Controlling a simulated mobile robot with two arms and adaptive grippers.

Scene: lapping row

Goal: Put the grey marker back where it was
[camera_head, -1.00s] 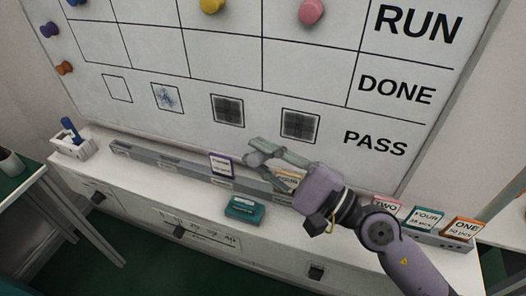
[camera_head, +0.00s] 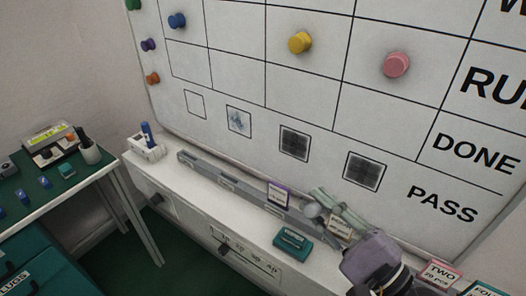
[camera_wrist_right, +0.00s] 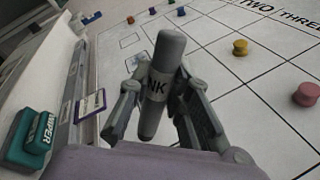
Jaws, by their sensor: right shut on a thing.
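In the head view my right gripper (camera_head: 328,209) is at the lower right, in front of the board's lower edge and over the ledge; the marker is hard to separate from the fingers there. A white holder (camera_head: 147,153) with a blue marker (camera_head: 146,130) stands at the ledge's left end. My left gripper is not in view.
A grey rail (camera_head: 232,185) runs along the ledge (camera_head: 190,196) below the whiteboard (camera_head: 225,65). A purple-edged card (camera_head: 278,193) stands at it, with a teal wiper (camera_head: 293,241) in front. A green-topped table (camera_head: 98,171) stands left. The ledge front between holder and wiper is clear.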

